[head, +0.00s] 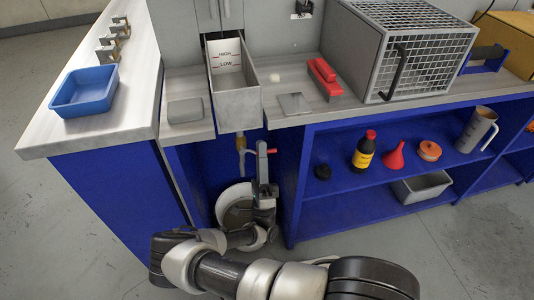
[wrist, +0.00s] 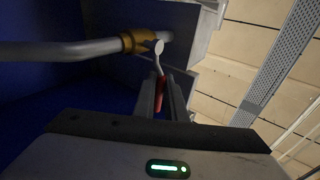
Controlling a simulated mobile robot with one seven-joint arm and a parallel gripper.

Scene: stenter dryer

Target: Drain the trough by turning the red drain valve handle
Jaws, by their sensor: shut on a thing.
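The trough (head: 237,112) is a grey open box in the counter gap, with a white HIGH/LOW level plate at its back. A brass drain fitting (head: 240,143) hangs under it; in the wrist view its brass collar (wrist: 138,40) sits on a grey pipe. The red drain valve handle (head: 271,151) pokes out beside my gripper (head: 262,150). In the wrist view the red handle (wrist: 161,90) lies between the two fingers of my gripper (wrist: 161,98), which is shut on it. The fingers hide part of the handle. No flowing liquid is visible.
Blue cabinet walls stand close on both sides of my arm. A blue tray (head: 84,91) and a wire-mesh box (head: 398,50) stand on the counters.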

